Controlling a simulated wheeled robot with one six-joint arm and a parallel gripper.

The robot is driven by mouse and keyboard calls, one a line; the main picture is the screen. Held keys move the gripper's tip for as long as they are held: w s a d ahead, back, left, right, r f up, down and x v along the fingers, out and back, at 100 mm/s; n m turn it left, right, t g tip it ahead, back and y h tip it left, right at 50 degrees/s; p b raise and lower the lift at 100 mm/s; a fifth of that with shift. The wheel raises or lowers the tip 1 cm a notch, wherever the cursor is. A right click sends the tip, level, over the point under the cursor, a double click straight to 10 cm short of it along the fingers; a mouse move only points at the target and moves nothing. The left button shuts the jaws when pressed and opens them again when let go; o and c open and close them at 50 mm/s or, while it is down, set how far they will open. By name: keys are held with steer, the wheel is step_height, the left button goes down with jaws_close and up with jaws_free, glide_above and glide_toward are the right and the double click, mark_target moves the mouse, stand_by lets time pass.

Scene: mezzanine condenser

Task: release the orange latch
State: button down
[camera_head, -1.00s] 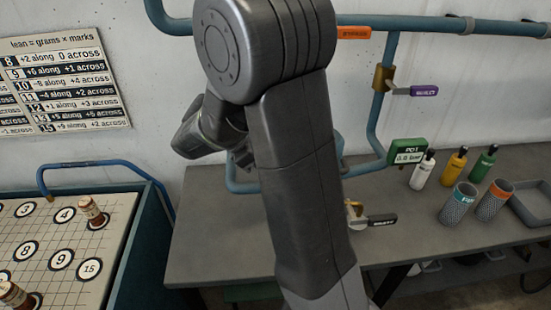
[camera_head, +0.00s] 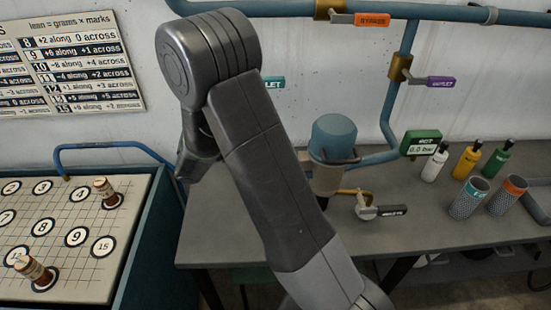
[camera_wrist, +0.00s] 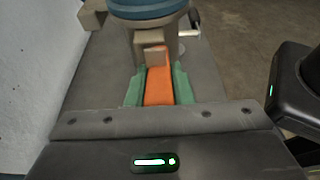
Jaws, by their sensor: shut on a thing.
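The orange latch (camera_wrist: 158,88) shows in the wrist view as an upright strip in front of the tan body of a canister. My gripper (camera_wrist: 158,92) is shut on it, with one green finger pad on each side. The canister's blue top (camera_wrist: 148,8) is at the upper edge of that view. In the head view the blue-topped canister (camera_head: 334,138) stands on the bench, just right of my arm. My gripper and the orange latch are hidden behind my arm there.
The grey bench (camera_head: 420,238) carries a dark-handled drain valve (camera_head: 380,211), a green gauge (camera_head: 421,143), several bottles and two mesh cups. Blue pipes run along the wall, with an orange bypass handle (camera_head: 372,20) and a purple handle (camera_head: 441,83). A gridded board (camera_head: 60,235) stands at left.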

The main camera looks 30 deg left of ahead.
stand_by(0.3)
steer(key=c, duration=1.3)
jaws_free()
steer(key=b+v, duration=0.2)
steer(key=v, duration=1.2)
steer(key=shift+d, duration=0.1)
steer(key=p+x, duration=0.2)
steer(key=x, duration=1.2)
